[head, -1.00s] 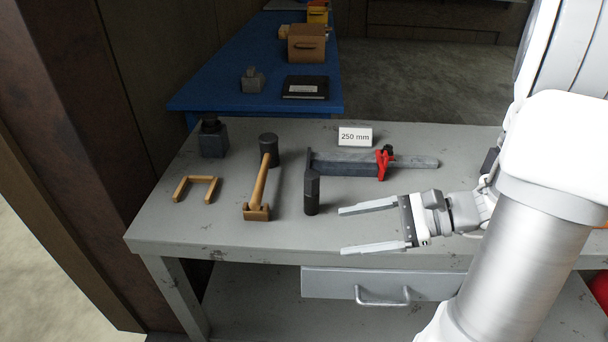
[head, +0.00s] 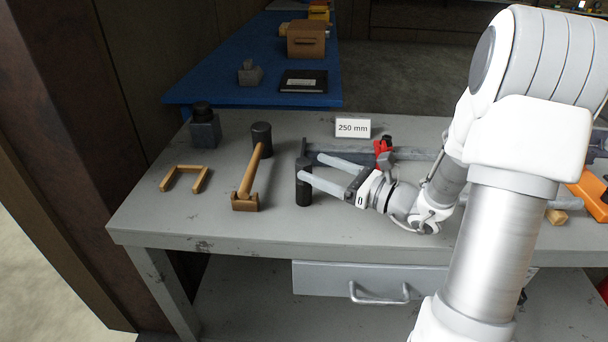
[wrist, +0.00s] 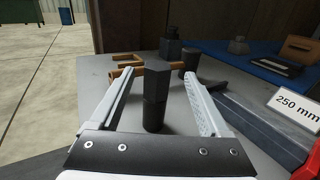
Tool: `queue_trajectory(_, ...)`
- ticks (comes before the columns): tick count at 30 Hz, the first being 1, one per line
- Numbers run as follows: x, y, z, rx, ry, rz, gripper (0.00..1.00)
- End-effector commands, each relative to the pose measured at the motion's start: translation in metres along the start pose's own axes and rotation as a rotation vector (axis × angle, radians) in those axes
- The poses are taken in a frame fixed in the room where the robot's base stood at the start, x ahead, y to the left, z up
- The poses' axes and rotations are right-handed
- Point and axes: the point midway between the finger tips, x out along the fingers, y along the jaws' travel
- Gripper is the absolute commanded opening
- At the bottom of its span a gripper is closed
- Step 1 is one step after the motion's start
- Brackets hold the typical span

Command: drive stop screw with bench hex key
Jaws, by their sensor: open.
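A dark upright post with a hexagonal top (head: 304,190), perhaps the bench hex key, stands on the grey bench. My gripper (head: 311,166) is open and reaches left at it. In the wrist view, the post (wrist: 155,110) stands between the two spread fingers (wrist: 158,76), with a gap on each side. Behind the gripper, a long grey bar fixture (head: 345,151) carries a red clamp-like stop (head: 382,148) with a dark knob. My gripper and arm partly hide the fixture. I cannot make out the stop screw itself.
A wooden-handled tool (head: 252,170) lies left of the post. Further left are a wooden U-shaped piece (head: 184,177) and a dark block with a round top (head: 205,130). A "250 mm" sign (head: 352,128) stands behind the fixture. The bench's front left (head: 170,220) is clear.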

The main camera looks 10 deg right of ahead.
Motion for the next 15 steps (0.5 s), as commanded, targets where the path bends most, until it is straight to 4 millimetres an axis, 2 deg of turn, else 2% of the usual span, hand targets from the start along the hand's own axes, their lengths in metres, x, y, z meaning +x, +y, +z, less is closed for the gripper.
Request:
queue_trajectory(3, 0.016, 0.000, -0.001, -0.002, 0.000, 0.002, 0.80)
queue_trajectory(10, 0.032, 0.002, -0.001, -0.002, 0.000, 0.004, 0.80)
queue_trajectory(15, 0.059, 0.005, -0.002, -0.003, 0.000, 0.004, 0.80)
